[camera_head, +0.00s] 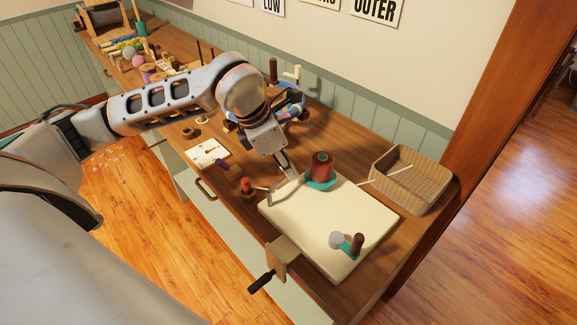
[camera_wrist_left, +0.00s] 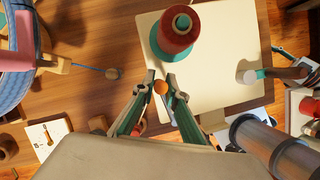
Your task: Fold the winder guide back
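The cream winder board (camera_head: 300,225) lies on the wooden bench, with a red spool (camera_head: 321,166) on a teal base at its back edge. My left gripper (camera_head: 291,178) points down at the board's back left, beside the spool. In the left wrist view its fingertips (camera_wrist_left: 160,78) are close together, one on each side of a small orange ball (camera_wrist_left: 161,88), which may be the end of the guide. I cannot tell if they touch it. A pale disc (camera_head: 337,240) and brown peg (camera_head: 357,244) stand at the front right of the board.
A woven basket (camera_head: 412,181) stands at the right, with a thin pale rod (camera_head: 382,180) reaching over its edge. A clamp (camera_head: 282,256) with a dark handle grips the bench's front edge. A white card (camera_head: 207,154) and small pegs lie to the left.

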